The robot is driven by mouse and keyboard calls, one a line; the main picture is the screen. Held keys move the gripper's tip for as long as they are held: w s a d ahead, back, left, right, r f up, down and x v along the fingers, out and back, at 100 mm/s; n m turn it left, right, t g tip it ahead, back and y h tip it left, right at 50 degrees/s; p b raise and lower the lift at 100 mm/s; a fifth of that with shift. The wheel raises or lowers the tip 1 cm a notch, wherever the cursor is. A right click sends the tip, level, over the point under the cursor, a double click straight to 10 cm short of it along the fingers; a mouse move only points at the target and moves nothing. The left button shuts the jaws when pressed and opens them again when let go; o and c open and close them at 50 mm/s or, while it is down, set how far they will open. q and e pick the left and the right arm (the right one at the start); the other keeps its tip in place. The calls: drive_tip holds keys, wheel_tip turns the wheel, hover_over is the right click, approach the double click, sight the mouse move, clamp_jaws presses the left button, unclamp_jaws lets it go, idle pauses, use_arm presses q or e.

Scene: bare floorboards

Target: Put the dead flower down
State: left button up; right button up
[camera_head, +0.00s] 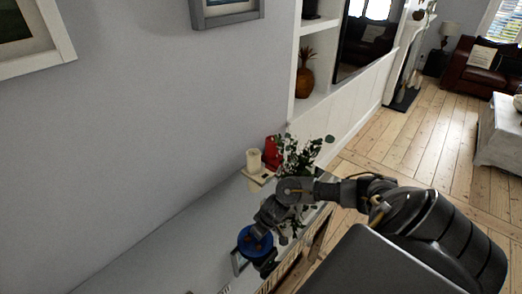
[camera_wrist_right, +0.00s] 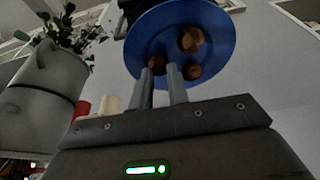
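My right gripper (camera_head: 262,228) is low over the grey tabletop, at the blue plate (camera_head: 246,248). In the right wrist view its two fingers (camera_wrist_right: 161,82) stand slightly apart, with a narrow gap between them, in front of the blue plate (camera_wrist_right: 146,32). Several round brown pieces show against the plate, one of them right by the fingertips; I cannot tell whether they touch. I cannot make out a dead flower for sure. A green leafy plant (camera_head: 303,152) stands behind my right wrist, in a white vase (camera_wrist_right: 42,95). My left gripper is not in view.
A cream candle (camera_head: 253,161) and a red object (camera_head: 271,153) stand by the wall near the plant. The tabletop's left part (camera_head: 150,262) is clear.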

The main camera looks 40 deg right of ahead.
drive_tip(key=o, duration=0.4)
drive_tip(key=shift+c, duration=0.2)
drive_tip(key=shift+r, duration=0.1)
drive_tip(key=p+v, duration=0.2)
drive_tip(key=v, duration=1)
drive_tip(key=shift+p, duration=0.4)
